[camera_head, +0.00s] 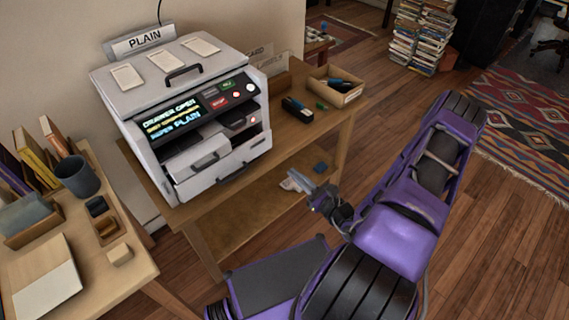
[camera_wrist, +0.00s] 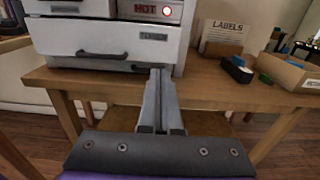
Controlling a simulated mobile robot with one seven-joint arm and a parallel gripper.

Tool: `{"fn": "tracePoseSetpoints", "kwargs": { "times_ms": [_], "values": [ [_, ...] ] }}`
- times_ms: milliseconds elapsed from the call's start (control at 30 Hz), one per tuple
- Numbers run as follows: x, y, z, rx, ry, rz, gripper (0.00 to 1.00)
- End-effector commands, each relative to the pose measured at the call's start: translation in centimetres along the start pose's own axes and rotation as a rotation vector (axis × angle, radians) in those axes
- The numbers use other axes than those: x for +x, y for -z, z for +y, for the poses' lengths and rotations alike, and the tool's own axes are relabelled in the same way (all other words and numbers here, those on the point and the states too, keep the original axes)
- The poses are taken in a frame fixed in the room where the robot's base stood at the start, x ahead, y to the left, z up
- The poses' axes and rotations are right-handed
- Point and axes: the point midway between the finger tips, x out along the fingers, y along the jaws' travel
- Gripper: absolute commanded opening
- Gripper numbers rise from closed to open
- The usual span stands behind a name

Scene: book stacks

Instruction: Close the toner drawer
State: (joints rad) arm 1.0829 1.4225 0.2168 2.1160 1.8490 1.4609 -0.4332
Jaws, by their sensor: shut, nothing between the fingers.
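The white printer (camera_head: 185,120) stands on a wooden table, and its display reads "DRAWER OPEN". A drawer (camera_head: 198,160) with a dark handle sticks out of its front. In the wrist view the drawer front (camera_wrist: 60,37) carries a "TONER" label near its right end and a dark handle (camera_wrist: 100,55) along its lower edge. My gripper (camera_head: 292,181) is in front of the table, to the right of and apart from the drawer in the head view. In the wrist view its fingers (camera_wrist: 157,72) are together and empty, with tips overlapping the drawer's lower right.
A "HOT" panel (camera_wrist: 150,11) with a lit red button sits above the drawer. A side desk (camera_head: 85,245) with a mug (camera_head: 77,177) is at left.

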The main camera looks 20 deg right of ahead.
Motion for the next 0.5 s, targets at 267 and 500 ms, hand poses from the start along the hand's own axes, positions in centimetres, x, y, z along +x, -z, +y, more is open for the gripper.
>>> {"fn": "tracePoseSetpoints", "kwargs": {
  "times_ms": [267,500],
  "values": [
    [5.6,0.0,0.2,-0.001,-0.007,0.000,0.00],
    [10.3,0.0,0.2,0.000,-0.007,0.001,0.00]
  ]
}}
